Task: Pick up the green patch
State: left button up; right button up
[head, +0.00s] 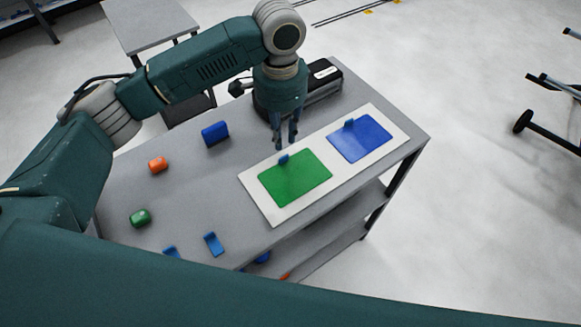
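The green patch (296,180) lies flat on the left part of a white board (265,207) on the grey table. A small blue tab (284,159) stands at its upper edge. My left gripper (285,145) points down just above this tab, close to the patch's upper edge. Its fingers look slightly apart, with nothing seen between them; whether they touch the tab I cannot tell. The blue patch (361,139) lies to the right on the same board, with its own blue tab (349,124). My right gripper does not show.
On the grey table (190,190) lie a blue block (215,133), an orange piece (158,165), a green piece (140,218) and blue clips (213,243). A black device (325,80) sits behind my gripper. The table's right edge is close to the board.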

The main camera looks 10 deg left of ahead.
aim_at(284, 163)
pick_arm(q)
notch_tip(284, 163, down, 3)
jog(key=shift+s+r, duration=0.1)
notch_tip(284, 163, down, 4)
jog(key=shift+s+d+f+p, duration=0.1)
jog(key=shift+d+f+p, duration=0.1)
jog(key=shift+p, duration=0.85)
jog(key=shift+f, duration=0.55)
jog(key=c, duration=0.5)
grip_shut()
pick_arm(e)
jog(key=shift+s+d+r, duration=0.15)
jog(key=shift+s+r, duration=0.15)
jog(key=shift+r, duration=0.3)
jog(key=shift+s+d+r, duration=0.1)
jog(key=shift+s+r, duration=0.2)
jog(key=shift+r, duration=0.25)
